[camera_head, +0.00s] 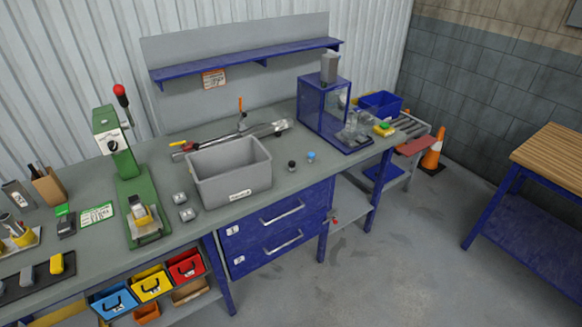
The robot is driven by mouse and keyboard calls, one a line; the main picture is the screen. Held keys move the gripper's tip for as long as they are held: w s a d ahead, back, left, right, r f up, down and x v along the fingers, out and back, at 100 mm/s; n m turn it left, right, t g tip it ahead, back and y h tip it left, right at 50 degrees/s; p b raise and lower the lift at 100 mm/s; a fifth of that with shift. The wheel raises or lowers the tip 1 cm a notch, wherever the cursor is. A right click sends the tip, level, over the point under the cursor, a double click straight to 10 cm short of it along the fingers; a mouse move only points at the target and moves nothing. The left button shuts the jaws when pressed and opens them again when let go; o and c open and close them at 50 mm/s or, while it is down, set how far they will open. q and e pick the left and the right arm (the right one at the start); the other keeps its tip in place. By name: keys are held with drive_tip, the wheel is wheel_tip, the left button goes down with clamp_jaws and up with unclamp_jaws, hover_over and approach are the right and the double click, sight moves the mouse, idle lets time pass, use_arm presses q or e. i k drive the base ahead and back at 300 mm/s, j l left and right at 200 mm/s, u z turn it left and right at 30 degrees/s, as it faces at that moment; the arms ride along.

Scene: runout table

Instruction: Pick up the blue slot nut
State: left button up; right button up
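A small blue piece (311,157), which appears to be the blue slot nut, sits on the grey bench top, right of the grey bin and near the front edge. It is too small to make out its shape fully. A similar small black piece (291,166) stands just left of it, apart from it. Neither of my grippers shows in the head view.
The grey bin (229,172) stands left of the small pieces. A blue-framed enclosure (324,104) stands behind right. A green press (125,170) and two small metal blocks (187,214) are further left. Bench top around the blue piece is clear.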

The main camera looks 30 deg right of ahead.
sight(311, 155)
drive_tip(key=z, duration=1.3)
drive_tip(key=i+l+u, duration=0.15)
drive_tip(key=i+l, duration=0.25)
